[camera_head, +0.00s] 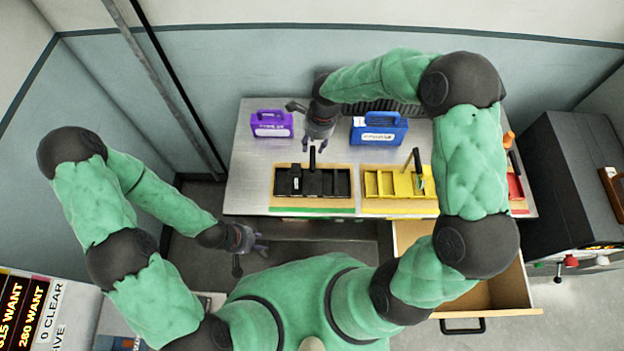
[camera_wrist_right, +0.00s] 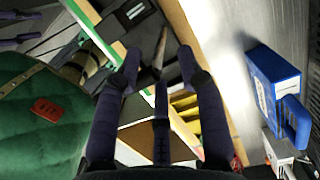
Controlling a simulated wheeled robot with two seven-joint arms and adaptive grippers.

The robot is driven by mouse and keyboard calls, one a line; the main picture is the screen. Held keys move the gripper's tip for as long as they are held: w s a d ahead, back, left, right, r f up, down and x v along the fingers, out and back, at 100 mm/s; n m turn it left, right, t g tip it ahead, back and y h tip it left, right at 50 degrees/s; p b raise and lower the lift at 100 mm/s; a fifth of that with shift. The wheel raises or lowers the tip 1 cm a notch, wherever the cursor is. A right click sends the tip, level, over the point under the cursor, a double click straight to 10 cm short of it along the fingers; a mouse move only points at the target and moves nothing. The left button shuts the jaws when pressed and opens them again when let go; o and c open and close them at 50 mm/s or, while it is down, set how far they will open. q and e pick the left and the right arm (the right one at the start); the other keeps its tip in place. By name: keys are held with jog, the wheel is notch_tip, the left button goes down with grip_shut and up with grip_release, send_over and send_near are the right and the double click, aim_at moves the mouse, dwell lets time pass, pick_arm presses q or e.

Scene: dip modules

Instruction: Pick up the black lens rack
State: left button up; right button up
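The black lens rack (camera_head: 325,183) sits in a wooden tray with a green front edge on the metal table. An upright handle (camera_head: 312,158) rises from it. Part of the rack (camera_wrist_right: 135,14) shows at the top of the right wrist view. My right gripper (camera_head: 316,143) is behind and above the rack in the head view. In the wrist view its fingers (camera_wrist_right: 159,62) are spread, with the greyish handle (camera_wrist_right: 161,46) in line with the gap between them; I cannot tell whether they touch it. My left gripper (camera_head: 248,252) is open and empty in front of the table, low and left.
A yellow rack (camera_head: 385,184) with its own handle stands right of the black one. A purple case (camera_head: 271,124) and a blue case (camera_head: 379,130) stand behind. An open wooden drawer (camera_head: 507,290) juts out at the front right. A red rack (camera_head: 515,187) is partly hidden by my right arm.

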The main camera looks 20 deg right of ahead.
jog(key=shift+s+a+f, duration=0.1)
jog(key=shift+a+f, duration=0.1)
jog(key=shift+f, duration=1.15)
jog(key=shift+a+f, duration=0.2)
jog(key=shift+f, duration=1.15)
